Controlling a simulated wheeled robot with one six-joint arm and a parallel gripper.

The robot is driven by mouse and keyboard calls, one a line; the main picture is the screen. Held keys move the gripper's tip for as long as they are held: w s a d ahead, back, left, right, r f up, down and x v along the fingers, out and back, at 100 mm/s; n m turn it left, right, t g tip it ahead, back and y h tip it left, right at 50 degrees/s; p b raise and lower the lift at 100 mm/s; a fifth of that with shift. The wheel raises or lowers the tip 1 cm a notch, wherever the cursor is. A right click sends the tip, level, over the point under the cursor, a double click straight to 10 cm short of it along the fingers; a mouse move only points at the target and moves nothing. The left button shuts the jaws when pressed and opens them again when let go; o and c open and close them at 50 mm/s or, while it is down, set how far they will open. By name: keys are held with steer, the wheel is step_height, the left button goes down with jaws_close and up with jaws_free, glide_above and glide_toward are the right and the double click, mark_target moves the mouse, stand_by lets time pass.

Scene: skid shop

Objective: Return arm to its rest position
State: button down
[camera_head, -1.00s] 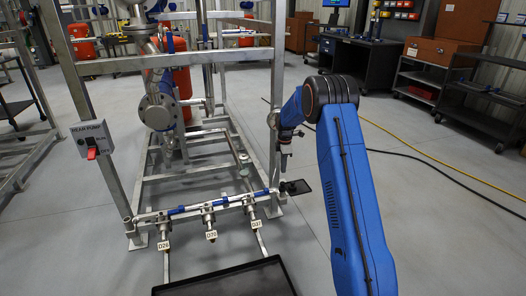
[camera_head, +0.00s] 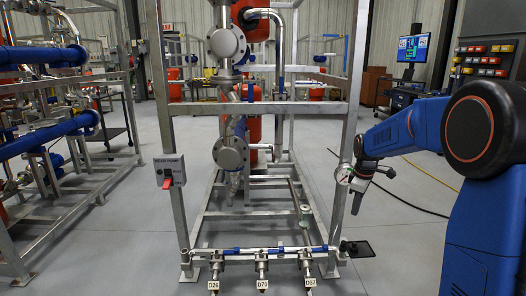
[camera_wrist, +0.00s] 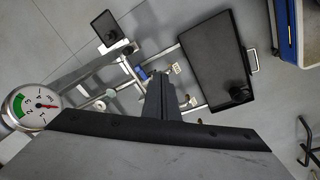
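My blue arm reaches in from the right edge of the head view. Its bent end carries my gripper (camera_head: 356,208), which hangs tilted downward beside the right front post of the skid frame (camera_head: 344,150). In the wrist view, the fingers of my gripper (camera_wrist: 160,98) look like one narrow dark wedge, together, with nothing seen between them. A round pressure gauge (camera_head: 344,174) shows just left of my wrist. Its white face with a green band also shows at the left of the wrist view (camera_wrist: 33,106).
A red-handled switch box (camera_head: 169,171) is on the left front post. Tagged valves (camera_head: 262,262) line the low front rail. A small black tray (camera_head: 357,249) lies on the floor; a larger black tray (camera_wrist: 207,62) shows in the wrist view. Floor right of the skid is mostly clear.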

steer(key=s+a+r+m+t, duration=0.1)
steer(key=s+a+r+m, duration=0.15)
steer(key=s, duration=0.85)
steer(key=s+a+r+m+t, duration=0.1)
steer(key=s+r+m, duration=0.2)
steer(key=s, duration=0.7)
steer(key=s+a+r+m, duration=0.1)
steer(key=s+r+m, duration=0.15)
steer(key=s, duration=0.85)
steer(key=s+f+m+t, duration=0.1)
steer(key=s+f+m, duration=0.1)
steer(key=s, duration=0.8)
steer(key=shift+s+a+f+m, duration=0.4)
steer(key=shift+a+f, duration=0.05)
steer(key=shift+f, duration=0.45)
